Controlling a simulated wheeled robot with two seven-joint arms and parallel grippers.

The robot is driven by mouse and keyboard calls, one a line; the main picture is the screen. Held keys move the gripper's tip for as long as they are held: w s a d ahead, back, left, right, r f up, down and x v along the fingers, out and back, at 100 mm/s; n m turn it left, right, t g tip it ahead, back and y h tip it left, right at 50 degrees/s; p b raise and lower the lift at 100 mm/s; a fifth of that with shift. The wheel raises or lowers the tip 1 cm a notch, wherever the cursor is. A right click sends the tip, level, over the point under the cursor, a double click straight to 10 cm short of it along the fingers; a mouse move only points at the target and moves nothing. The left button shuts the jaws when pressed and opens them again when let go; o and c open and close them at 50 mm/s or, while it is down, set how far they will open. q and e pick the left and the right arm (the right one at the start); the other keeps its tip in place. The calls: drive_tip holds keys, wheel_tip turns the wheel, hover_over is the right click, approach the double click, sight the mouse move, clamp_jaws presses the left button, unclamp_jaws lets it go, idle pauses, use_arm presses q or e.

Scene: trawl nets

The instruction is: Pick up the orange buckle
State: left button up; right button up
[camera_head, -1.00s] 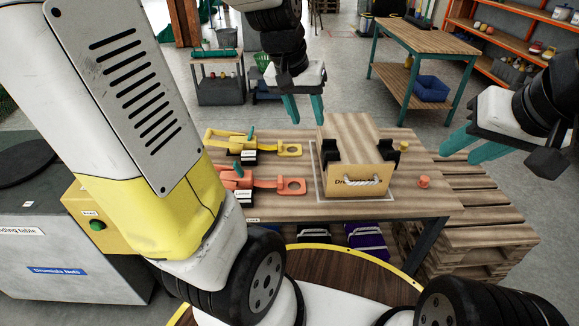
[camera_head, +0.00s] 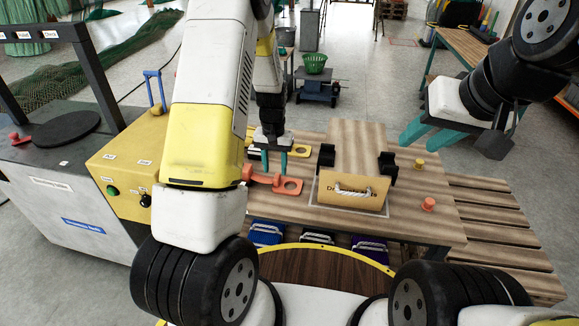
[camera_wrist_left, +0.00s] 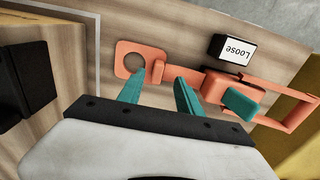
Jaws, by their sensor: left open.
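The orange buckle (camera_head: 277,184) lies on the wooden table (camera_head: 440,224); my left arm hides its left part in the head view. In the left wrist view the buckle (camera_wrist_left: 218,87) shows a plate with a round hole, a strap, a body with a teal lever, and a frame. My left gripper (camera_head: 274,155) is open and empty, fingers pointing down over the buckle. In the left wrist view the fingertips (camera_wrist_left: 157,82) lie close to the strap beside the holed plate; contact cannot be told. My right gripper (camera_head: 428,133) is open and empty, right of the table's middle.
A black block labelled "LOOSE" (camera_wrist_left: 232,48) lies by the buckle. A yellow buckle (camera_head: 301,151) lies behind. An orange knob (camera_head: 428,204) and a yellow one (camera_head: 419,164) are further right.

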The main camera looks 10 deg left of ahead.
sight(277, 176)
use_arm(q)
drive_tip(key=f, duration=0.5)
drive_tip(key=shift+w+d, duration=0.2)
clamp_jaws()
